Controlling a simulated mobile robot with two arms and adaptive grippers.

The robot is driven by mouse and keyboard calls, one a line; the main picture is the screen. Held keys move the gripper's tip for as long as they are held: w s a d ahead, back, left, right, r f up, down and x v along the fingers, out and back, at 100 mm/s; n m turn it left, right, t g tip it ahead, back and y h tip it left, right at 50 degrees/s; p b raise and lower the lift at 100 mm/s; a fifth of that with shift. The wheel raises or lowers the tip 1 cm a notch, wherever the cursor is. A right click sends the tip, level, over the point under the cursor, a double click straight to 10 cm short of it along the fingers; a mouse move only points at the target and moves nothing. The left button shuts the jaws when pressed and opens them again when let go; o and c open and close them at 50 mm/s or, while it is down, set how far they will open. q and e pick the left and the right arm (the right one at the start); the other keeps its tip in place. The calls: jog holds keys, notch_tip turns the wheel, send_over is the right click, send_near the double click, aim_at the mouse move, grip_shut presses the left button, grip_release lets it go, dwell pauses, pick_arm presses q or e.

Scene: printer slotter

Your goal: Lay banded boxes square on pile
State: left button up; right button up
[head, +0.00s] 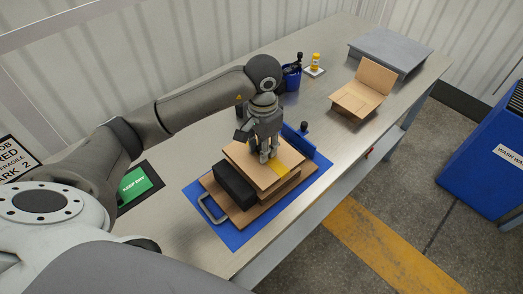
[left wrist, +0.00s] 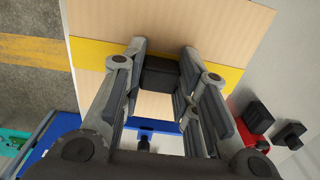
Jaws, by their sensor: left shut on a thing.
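A flat tan banded box (head: 245,153) with a yellow band lies over the pile on the blue mat (head: 234,240). My left gripper (head: 268,156) points down at its top. In the left wrist view the fingers (left wrist: 160,85) close on a dark block on the box, beside the yellow band (left wrist: 95,52). Under it, more tan cardboard of the pile (head: 245,216) shows; the top box looks level and roughly lined up. I cannot tell whether it touches the layer below. My right gripper is not in view.
A black block (head: 234,184) and a grey handle (head: 211,209) sit at the pile's near left. A blue upright piece (head: 300,141) stands behind it. Bare bench lies between.

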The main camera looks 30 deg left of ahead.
pick_arm(q)
jog(key=f, duration=0.1)
jog(key=f+p, duration=0.1)
jog(key=p, duration=0.1)
jog(key=shift+w+a+f, duration=0.2)
jog(key=shift+a+f, duration=0.05)
jog(key=shift+f, duration=0.65)
jog(key=shift+f, duration=0.1)
jog(key=shift+f, duration=0.15)
jog(key=o, duration=1.1)
jog(key=shift+c, duration=0.2)
